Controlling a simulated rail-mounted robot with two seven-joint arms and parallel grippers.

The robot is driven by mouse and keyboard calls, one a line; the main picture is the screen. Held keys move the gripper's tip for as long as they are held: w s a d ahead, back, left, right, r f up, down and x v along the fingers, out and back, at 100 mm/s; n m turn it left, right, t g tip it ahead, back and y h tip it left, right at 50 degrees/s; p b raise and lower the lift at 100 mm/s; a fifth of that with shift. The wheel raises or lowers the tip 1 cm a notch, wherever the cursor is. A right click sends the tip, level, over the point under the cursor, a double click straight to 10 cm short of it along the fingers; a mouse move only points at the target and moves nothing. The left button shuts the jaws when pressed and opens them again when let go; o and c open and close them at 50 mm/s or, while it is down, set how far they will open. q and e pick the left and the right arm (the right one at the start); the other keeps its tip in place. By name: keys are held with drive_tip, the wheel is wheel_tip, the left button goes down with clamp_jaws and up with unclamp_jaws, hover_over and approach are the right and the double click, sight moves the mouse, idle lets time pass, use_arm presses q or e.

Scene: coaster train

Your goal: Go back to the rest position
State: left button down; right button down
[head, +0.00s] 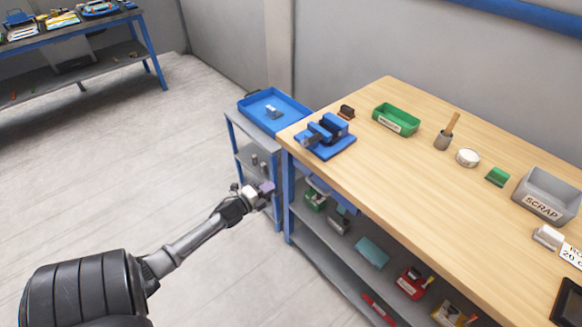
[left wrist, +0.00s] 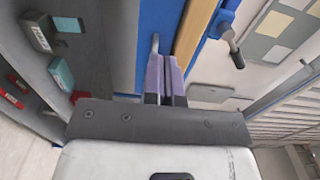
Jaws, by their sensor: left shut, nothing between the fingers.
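My left gripper (head: 268,188) reaches in from the lower left in the head view, in front of the grey shelf cart and left of the wooden workbench (head: 420,165). Its purple fingers show in the left wrist view (left wrist: 165,76), pressed together with nothing between them. It appears clear of the bench top and holds no object. My right gripper is not in view.
A blue tray (head: 292,121) with a small pale block tops the grey cart (head: 243,155). A blue vise (head: 326,135), a green bin (head: 396,119) and a grey scrap bin (head: 546,194) stand on the bench. Open floor lies at left.

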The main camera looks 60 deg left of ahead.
use_arm(q)
drive_tip(key=shift+s, duration=0.15)
drive_tip(key=s+a+f+n+g+y, duration=0.3)
drive_tip(key=a+f+n+g+y, duration=0.1)
drive_tip(key=n+g, duration=0.5)
drive_tip(key=s+d+r+n+g+h, duration=0.25)
drive_tip(key=s+d, duration=0.25)
drive_tip(key=d, duration=0.9)
drive_tip(key=s+d+r+n+g+h, duration=0.1)
drive_tip(key=s+d+h, duration=0.25)
drive_tip(key=d, duration=1.05)
drive_tip(key=s+d+r+n+g+h, duration=0.15)
drive_tip(key=s+d, duration=0.45)
drive_tip(key=d, duration=0.8)
wheel_tip(320, 180, up, 38)
drive_tip(key=p, duration=3.8)
drive_tip(key=shift+w+a+p, duration=0.15)
drive_tip(key=shift+a+p, duration=0.2)
drive_tip(key=shift+p, duration=0.05)
drive_tip(key=shift+h, duration=0.25)
